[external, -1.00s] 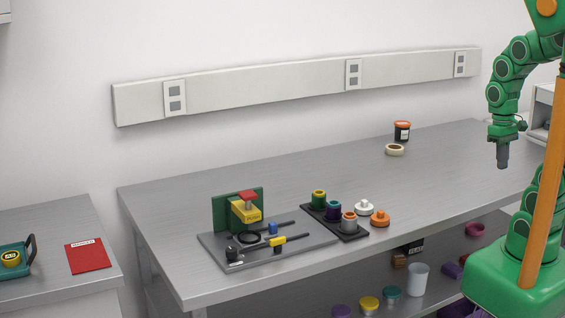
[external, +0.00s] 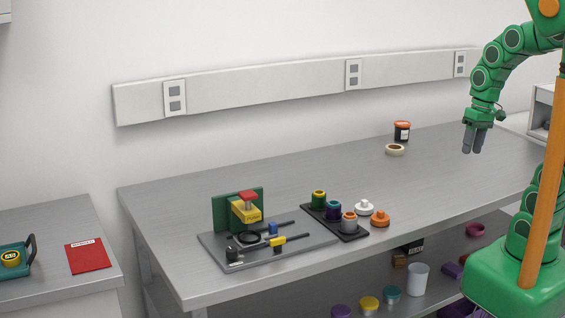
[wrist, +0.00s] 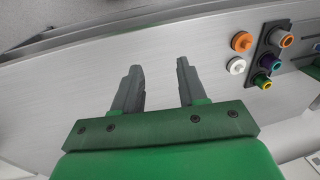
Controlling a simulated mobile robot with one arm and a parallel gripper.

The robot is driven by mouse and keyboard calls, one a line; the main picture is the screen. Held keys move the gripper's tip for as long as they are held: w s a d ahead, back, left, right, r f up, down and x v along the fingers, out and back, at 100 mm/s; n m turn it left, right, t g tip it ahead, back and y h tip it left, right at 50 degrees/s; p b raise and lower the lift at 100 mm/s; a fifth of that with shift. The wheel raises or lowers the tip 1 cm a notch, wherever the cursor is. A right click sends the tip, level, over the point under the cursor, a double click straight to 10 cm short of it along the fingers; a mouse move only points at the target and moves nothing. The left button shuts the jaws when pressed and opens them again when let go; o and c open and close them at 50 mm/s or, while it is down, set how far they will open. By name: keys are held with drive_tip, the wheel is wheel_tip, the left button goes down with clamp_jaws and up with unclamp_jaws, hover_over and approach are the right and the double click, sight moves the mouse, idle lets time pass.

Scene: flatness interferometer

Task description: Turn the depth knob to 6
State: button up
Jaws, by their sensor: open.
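The interferometer fixture, a grey base plate (external: 300,247), lies on the bench at the front left. A small black knob (external: 232,254) with a pale mark sits at its front left corner. It may be the depth knob, but its label and setting are too small to read. The plate also carries a black ring (external: 247,238), a yellow block under a red top (external: 247,196), a blue slider (external: 273,228) and a yellow slider (external: 277,241). My gripper (external: 472,151) is open and empty above the right part of the bench, far from the knob. Its parted fingers show in the wrist view (wrist: 158,66).
A black rack (external: 350,236) with several coloured ringed pieces stands right of the fixture. White (external: 364,208) and orange (external: 380,219) knobbed discs lie beside it. A tape roll (external: 395,150) and a jar (external: 402,132) stand at the back.

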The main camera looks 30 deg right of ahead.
drive_tip(key=w+a+r+t, duration=0.1)
drive_tip(key=w+a+r, duration=0.25)
drive_tip(key=w, duration=0.35)
drive_tip(key=w+a+r+t, duration=0.1)
drive_tip(key=w+a+r, duration=0.1)
drive_tip(key=w+a, duration=0.35)
drive_tip(key=w+a+n+t, duration=0.1)
drive_tip(key=w+a+n, duration=0.1)
drive_tip(key=w+a, duration=0.7)
drive_tip(key=w+a+n+t, duration=0.1)
drive_tip(key=w+a, duration=0.4)
drive_tip(key=a, duration=0.8)
drive_tip(key=n+y, duration=0.2)
drive_tip(key=n, duration=0.4)
hover_over(232, 249)
drive_tip(key=s+d, duration=0.2)
wheel_tip(232, 249, down, 10)
drive_tip(key=shift+g+h, duration=0.3)
drive_tip(key=shift+g, duration=0.2)
drive_tip(key=shift+s+d+f+x, duration=0.15)
drive_tip(key=shift+s+d+x, duration=0.15)
drive_tip(key=shift+x, duration=1.8)
drive_tip(key=shift+s+d+f+x, duration=0.2)
drive_tip(key=shift+s+d+x, duration=0.1)
drive_tip(key=shift+x, duration=1.85)
drive_tip(key=shift+s+d+f+x, duration=0.15)
drive_tip(key=shift+s+d+x, duration=0.15)
drive_tip(key=shift+x, duration=1.8)
